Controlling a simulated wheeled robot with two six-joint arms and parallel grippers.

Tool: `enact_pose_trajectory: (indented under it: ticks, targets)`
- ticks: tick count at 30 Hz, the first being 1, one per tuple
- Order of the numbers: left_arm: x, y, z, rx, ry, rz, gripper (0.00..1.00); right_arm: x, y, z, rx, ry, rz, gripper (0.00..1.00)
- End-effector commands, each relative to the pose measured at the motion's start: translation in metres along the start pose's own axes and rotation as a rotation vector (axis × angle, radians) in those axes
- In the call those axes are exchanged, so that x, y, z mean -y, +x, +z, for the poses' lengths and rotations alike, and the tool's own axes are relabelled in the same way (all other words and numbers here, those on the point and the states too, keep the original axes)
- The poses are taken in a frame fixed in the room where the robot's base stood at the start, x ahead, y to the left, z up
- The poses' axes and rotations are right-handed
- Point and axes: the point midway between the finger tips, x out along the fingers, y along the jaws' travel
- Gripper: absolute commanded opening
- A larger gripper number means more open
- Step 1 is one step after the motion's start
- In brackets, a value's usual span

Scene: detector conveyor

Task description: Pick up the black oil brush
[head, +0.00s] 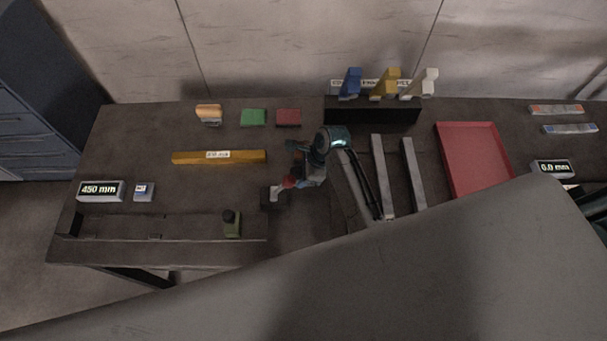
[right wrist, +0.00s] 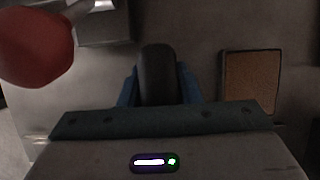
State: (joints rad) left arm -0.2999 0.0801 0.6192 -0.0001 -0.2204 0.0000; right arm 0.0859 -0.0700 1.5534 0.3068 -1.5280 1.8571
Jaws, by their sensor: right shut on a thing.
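My right gripper (head: 312,174) is over the middle of the dark table in the head view. In the right wrist view its blue fingers (right wrist: 158,86) are shut on a black, rounded thing, which I take to be the black oil brush (right wrist: 158,65). The brush sits between the two fingers, and its lower part is hidden by the gripper body. In the head view I cannot clearly separate the brush from the gripper. Whether it touches the table cannot be told. My left gripper is not in view.
A red ball-shaped thing (right wrist: 36,48) is close to the gripper. A brown pad (right wrist: 252,82) lies to the right in the wrist view. A yellow bar (head: 190,158), grey rails (head: 413,175), a red tray (head: 466,128) and a black rack (head: 372,112) stand around.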

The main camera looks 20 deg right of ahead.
Motion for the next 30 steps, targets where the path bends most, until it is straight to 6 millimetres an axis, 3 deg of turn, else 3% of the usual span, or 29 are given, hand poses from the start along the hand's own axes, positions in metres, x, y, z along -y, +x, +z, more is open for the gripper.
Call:
enact_pose_trajectory:
  ticks: [8,20,25,30]
  targets:
    - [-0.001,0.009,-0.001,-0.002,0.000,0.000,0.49,0.001,-0.023,0.010,0.003,-0.003,-0.005,0.06]
    - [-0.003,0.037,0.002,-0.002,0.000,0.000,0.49,0.002,-0.116,0.049,0.003,-0.003,-0.007,0.06]
    - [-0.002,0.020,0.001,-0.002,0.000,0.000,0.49,0.000,-0.153,0.064,0.000,0.000,0.000,0.06]
    - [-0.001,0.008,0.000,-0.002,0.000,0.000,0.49,0.000,-0.163,0.068,0.000,0.000,0.000,0.06]
